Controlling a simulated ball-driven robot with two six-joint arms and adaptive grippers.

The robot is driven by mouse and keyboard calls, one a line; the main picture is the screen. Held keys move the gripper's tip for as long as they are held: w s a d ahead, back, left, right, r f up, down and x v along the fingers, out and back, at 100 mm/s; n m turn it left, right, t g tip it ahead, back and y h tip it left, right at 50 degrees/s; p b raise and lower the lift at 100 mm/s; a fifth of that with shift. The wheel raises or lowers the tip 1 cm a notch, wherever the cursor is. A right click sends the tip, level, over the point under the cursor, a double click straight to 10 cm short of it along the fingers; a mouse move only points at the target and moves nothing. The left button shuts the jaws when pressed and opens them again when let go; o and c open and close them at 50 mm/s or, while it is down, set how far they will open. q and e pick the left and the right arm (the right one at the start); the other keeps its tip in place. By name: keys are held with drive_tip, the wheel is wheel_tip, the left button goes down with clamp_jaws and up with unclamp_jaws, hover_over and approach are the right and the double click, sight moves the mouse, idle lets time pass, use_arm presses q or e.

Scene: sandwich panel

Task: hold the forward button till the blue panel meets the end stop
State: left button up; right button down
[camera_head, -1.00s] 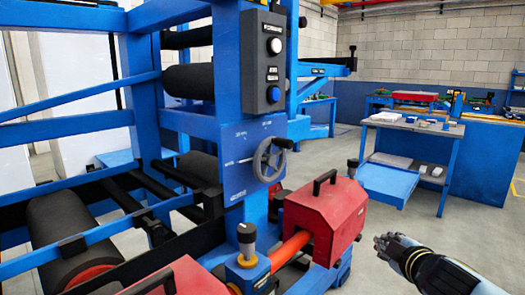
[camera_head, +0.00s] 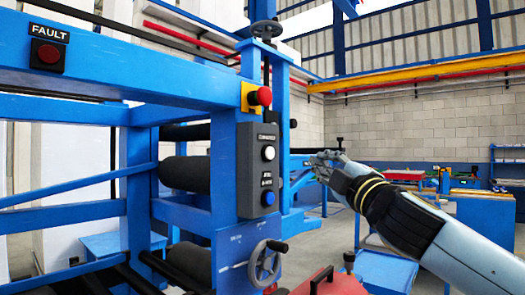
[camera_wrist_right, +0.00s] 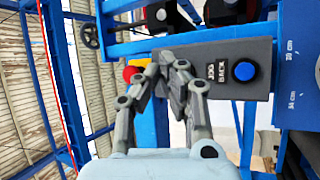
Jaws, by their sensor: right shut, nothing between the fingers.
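A dark grey control box (camera_head: 258,170) on a blue post carries a white button (camera_head: 268,153) above a blue button (camera_head: 267,198). In the right wrist view the box (camera_wrist_right: 222,60) shows a "JOG BACK" label beside the blue button (camera_wrist_right: 245,71); my fingers cover the box's other end, hiding the white button. The upper label in the head view is too small to read surely. My right gripper (camera_head: 314,157) is shut and empty, right of the box in the head view. Its fingers (camera_wrist_right: 168,68) show no clear contact. I cannot pick out the blue panel or end stop.
A red mushroom button on a yellow plate (camera_head: 257,96) sits above the box. A "FAULT" plate with a dark red button (camera_head: 48,52) is on the upper left beam. A handwheel (camera_head: 265,263) and a red cover (camera_head: 333,284) lie below. Workbenches stand behind at right.

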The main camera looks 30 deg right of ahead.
sight(269, 153)
drive_tip(key=shift+d+r, duration=0.15)
drive_tip(key=shift+r, duration=0.5)
drive_tip(key=shift+w, duration=0.1)
drive_tip(key=w+a+p, duration=0.3)
drive_tip(key=w+p, duration=0.1)
drive_tip(key=w, duration=0.4)
drive_tip(key=shift+a, duration=0.2)
drive_tip(key=shift+w, duration=0.2)
idle(1.0)
drive_tip(key=shift+w+a, duration=0.15)
drive_tip(key=shift+w, duration=0.1)
